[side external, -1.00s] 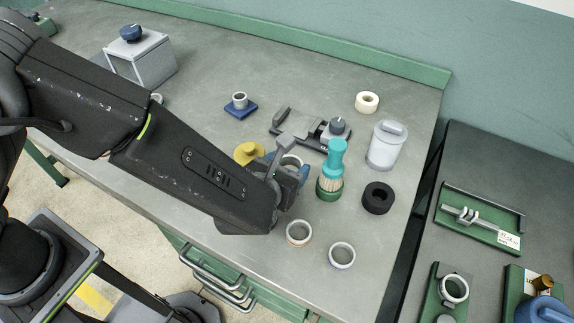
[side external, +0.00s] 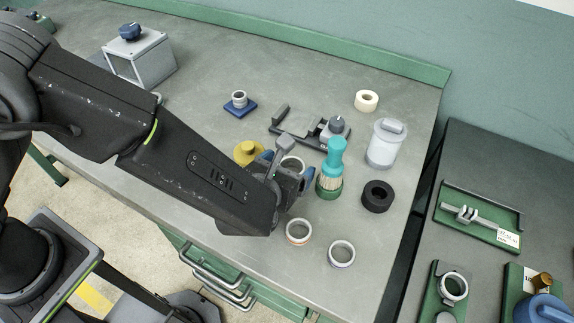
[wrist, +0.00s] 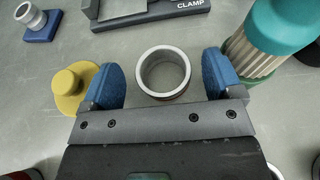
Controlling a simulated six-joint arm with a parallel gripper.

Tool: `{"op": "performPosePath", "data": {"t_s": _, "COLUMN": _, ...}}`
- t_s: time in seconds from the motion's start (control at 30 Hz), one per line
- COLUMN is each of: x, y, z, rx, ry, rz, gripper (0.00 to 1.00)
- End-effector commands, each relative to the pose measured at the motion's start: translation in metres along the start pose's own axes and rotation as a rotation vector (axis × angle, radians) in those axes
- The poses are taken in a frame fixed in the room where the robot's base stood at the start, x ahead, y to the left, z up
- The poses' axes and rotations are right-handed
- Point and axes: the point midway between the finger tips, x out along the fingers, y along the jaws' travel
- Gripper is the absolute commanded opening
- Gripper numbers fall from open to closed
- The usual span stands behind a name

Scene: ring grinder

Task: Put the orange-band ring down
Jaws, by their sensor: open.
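A pale metal ring (wrist: 163,72) stands between the two blue fingers of my gripper (wrist: 165,66) in the wrist view. A reddish-brown band shows low on its near side. My gripper is open, with a gap between the ring and each finger. The ring appears to rest on the bench, but its underside is hard to see. In the side view the ring (side external: 292,162) is partly hidden by my gripper (side external: 287,170). Another ring with an orange-looking band (side external: 299,232) lies on the bench near the front edge, beside a ring with a bluish-purple band (side external: 341,254).
A yellow knobbed piece (wrist: 70,90) is close left of my gripper. A teal-handled brush (side external: 331,170) stands close right. A clamp fixture (side external: 310,130) is behind. A black ring (side external: 377,196), a white tape roll (side external: 367,101) and a grey canister (side external: 385,145) are farther right.

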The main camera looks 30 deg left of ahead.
Motion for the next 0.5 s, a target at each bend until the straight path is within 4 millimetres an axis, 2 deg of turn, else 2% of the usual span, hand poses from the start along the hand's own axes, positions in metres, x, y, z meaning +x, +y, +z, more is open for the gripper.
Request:
{"op": "performPosePath", "data": {"t_s": 0.03, "x": -0.001, "y": 0.003, "z": -0.011, "rx": 0.009, "ry": 0.024, "rz": 0.003, "gripper": 0.85}}
{"op": "performPosePath", "data": {"t_s": 0.2, "x": -0.005, "y": 0.002, "z": 0.003, "rx": 0.006, "ry": 0.022, "rz": 0.001, "gripper": 0.85}}
{"op": "performPosePath", "data": {"t_s": 0.5, "x": -0.058, "y": 0.001, "z": 0.005, "rx": 0.008, "ry": 0.014, "rz": -0.002, "gripper": 0.85}}
